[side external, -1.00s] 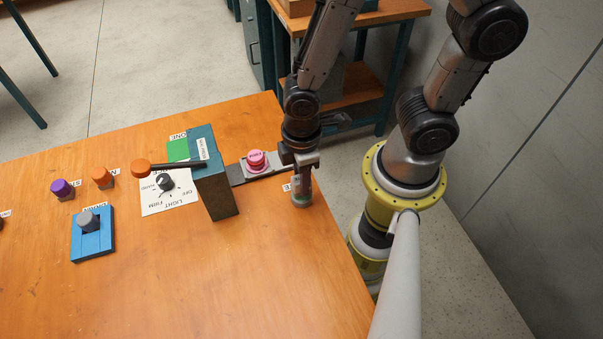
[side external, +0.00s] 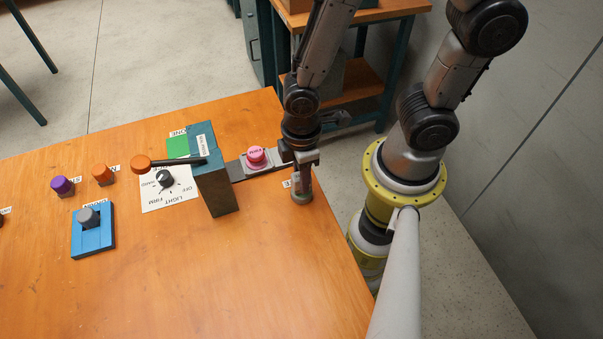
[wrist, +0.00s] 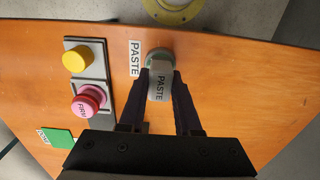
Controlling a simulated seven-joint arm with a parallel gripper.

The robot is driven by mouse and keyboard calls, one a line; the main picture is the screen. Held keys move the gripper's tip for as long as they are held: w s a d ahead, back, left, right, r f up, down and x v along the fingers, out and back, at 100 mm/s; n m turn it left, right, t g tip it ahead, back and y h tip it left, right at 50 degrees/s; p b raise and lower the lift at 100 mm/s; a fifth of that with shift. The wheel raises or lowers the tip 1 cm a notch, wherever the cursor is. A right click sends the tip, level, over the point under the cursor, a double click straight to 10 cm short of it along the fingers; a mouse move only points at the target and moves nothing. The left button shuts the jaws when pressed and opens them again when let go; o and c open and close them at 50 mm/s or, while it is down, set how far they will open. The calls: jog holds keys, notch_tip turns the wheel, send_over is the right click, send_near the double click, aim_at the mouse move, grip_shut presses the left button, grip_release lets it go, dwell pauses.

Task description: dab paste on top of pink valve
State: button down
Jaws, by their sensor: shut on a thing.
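The pink valve (side external: 257,155) is a round pink knob on a grey plate near the table's back right edge. In the wrist view the pink valve (wrist: 88,101) lies left of my gripper, with small lettering on top. My gripper (side external: 302,172) points down beside the plate, to the right of the valve and apart from it.
A yellow knob (wrist: 75,59) shares the grey plate with the valve. A tall dark green block (side external: 215,180) stands left of the plate, with an orange-tipped lever (side external: 141,162) reaching left. A dial card (side external: 168,190) and blue base (side external: 93,240) lie further left. The front table is clear.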

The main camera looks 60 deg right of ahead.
jog(key=shift+f, duration=0.45)
dwell(1.1)
jog(key=shift+r, duration=3.55)
jog(key=shift+w, duration=0.1)
